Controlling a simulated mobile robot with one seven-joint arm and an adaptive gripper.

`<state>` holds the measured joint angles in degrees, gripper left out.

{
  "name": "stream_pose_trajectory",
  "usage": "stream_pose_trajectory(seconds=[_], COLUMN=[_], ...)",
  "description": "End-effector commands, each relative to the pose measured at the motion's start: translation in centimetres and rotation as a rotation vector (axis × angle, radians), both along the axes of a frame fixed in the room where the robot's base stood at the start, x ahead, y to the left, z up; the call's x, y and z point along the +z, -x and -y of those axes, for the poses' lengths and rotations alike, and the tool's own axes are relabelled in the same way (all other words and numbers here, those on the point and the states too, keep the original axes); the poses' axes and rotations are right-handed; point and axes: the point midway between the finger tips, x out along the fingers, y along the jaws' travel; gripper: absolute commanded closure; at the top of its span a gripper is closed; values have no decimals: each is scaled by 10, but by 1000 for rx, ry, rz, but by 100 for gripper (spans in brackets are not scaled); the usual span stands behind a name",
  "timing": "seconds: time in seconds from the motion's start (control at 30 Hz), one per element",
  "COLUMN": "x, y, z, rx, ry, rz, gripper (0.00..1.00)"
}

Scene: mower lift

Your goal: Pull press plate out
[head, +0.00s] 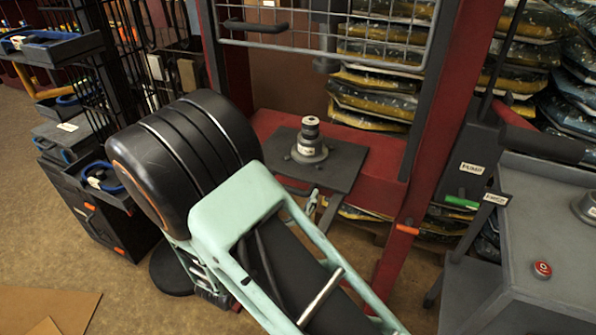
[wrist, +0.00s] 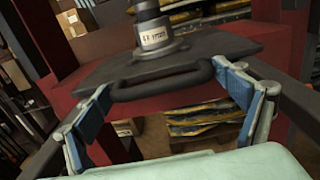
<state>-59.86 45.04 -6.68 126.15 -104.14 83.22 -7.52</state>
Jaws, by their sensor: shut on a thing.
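The press plate (head: 346,164) is a dark flat plate on the red press frame, with a grey labelled cylindrical fitting (head: 309,142) standing on it. The wrist view shows the plate (wrist: 225,45) from its front, with a dark bar handle (wrist: 160,86) along its front edge. My gripper (wrist: 167,84) has its blue-padded fingers against the two ends of this handle and is shut on it. In the head view, my gripper (head: 313,204) shows only partly, low at the plate's front edge behind my pale green arm.
A red upright (head: 424,160) with an orange handle stands right of the plate, and a wire guard (head: 325,30) hangs above it. A grey bench (head: 520,265) with a red button (head: 542,269) is at right. Stacked bags (head: 375,80) are behind. Toolboxes (head: 75,150) stand at left.

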Motion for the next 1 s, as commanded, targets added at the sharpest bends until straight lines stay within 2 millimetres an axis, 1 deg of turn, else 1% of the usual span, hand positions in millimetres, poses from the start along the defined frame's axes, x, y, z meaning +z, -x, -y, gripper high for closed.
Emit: stream_pose_trajectory(seconds=[0.03, 0.2, 0.4, 0.5, 0.7, 1.0], x=[-1, -1, -1, -1, -1, -1], y=[15, 54, 92, 105, 120, 124], z=[-5, -19, -32, -37, -42, -43], rx=[2, 2, 1, 0, -3, -5], ry=[3, 2, 3, 3, 3, 3], rz=[-4, -3, -3, -3, -2, -2], gripper=[54, 54, 54, 54, 54, 54])
